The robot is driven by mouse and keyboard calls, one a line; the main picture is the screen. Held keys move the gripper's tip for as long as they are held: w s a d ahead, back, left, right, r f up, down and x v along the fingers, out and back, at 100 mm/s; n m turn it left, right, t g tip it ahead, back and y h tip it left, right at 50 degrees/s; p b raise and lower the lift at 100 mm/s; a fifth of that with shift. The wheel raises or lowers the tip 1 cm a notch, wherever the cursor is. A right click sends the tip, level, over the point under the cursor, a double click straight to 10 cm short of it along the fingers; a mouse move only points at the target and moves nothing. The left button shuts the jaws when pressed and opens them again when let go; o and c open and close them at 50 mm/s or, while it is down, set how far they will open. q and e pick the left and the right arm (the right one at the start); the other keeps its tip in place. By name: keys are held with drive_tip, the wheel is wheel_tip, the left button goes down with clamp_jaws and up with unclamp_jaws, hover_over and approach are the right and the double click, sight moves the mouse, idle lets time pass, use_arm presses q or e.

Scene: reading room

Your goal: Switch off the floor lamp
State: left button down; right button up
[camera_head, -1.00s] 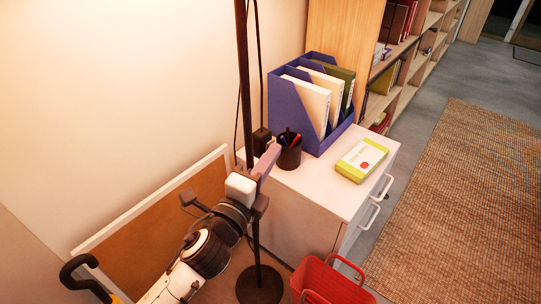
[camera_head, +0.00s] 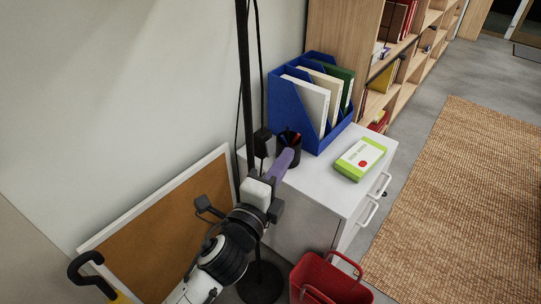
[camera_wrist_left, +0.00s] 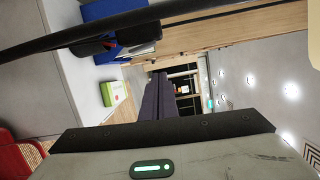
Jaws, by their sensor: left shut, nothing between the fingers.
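The floor lamp's dark pole (camera_head: 246,90) stands upright between the wall and the white cabinet. Its round base (camera_head: 260,283) is on the floor, and its head is out of view. No warm lamp light falls on the wall. A small black box (camera_head: 262,142) shows beside the pole with a cord above it; I cannot tell whether it is the switch. My left gripper (camera_head: 287,158) is shut and empty, right of the pole and before the pen cup. Its purple fingers (camera_wrist_left: 158,96) also show in the left wrist view, where a dark bar (camera_wrist_left: 150,20) crosses. My right gripper is out of view.
The white cabinet (camera_head: 335,200) carries a blue file holder (camera_head: 292,105), a dark pen cup (camera_head: 289,153) and a green-white box (camera_head: 360,159). A red basket (camera_head: 330,282) and a framed cork board (camera_head: 165,235) stand low. Floor and woven rug (camera_head: 460,200) are open at right.

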use_arm(q)
drive_tip(key=v, duration=1)
drive_tip(key=shift+r, duration=0.2)
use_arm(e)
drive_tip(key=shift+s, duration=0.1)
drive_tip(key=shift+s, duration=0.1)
